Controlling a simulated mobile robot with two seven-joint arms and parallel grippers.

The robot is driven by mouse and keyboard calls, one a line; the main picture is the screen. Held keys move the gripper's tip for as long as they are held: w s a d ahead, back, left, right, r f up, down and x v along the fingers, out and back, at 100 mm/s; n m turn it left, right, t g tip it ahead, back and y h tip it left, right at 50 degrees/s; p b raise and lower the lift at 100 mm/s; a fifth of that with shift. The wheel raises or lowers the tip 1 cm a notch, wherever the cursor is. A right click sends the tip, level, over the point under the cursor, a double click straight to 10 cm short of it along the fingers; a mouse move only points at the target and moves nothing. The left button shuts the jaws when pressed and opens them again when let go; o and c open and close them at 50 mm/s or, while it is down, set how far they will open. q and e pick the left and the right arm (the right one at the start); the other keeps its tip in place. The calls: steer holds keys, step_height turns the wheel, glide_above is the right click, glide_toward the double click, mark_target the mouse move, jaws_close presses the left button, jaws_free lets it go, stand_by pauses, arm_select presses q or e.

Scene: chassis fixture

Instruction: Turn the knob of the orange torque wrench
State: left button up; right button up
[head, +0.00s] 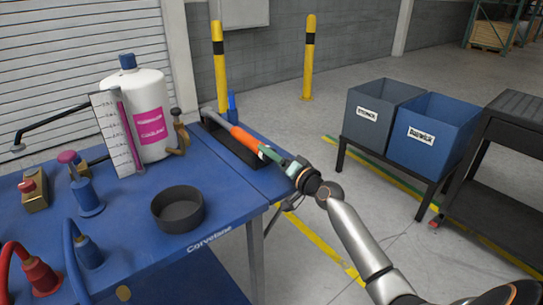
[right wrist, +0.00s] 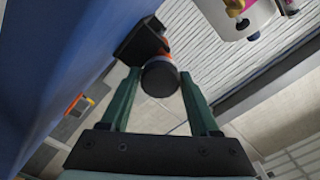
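The orange torque wrench (head: 245,138) lies on a black stand (head: 243,154) at the right part of the blue bench, its near end pointing toward my right arm. My right gripper (head: 268,154) is at that near end. In the right wrist view, the dark round knob (right wrist: 160,79) at the wrench's end sits between the green fingertips of the right gripper (right wrist: 160,85). The fingers are spread, with a small gap visible at the right finger; whether the left finger touches is unclear. Most of the wrench is hidden behind the knob there. My left gripper is not in view.
On the blue bench (head: 230,225) stand a white bottle (head: 150,90), a black round bowl (head: 178,210) and several red and blue fittings at the left. A grey bin (head: 368,118) and a blue bin (head: 425,145) stand at the right. Floor between is clear.

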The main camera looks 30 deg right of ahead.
jaws_close()
steer(key=shift+f+n+b, duration=0.2)
steer(key=shift+n+b, duration=0.6)
steer(key=shift+n, duration=0.1)
steer(key=shift+n+b, duration=0.3)
steer(key=shift+n, duration=0.3)
steer(key=shift+r+n, duration=0.15)
steer(key=shift+n, duration=0.35)
steer(key=shift+r+n, duration=0.1)
steer(key=shift+n, duration=0.4)
steer(key=shift+o, duration=2.1)
jaws_free()
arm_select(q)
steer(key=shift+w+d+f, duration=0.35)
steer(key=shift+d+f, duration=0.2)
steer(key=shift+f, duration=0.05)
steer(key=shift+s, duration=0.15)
arm_select(e)
steer(key=shift+s, duration=0.1)
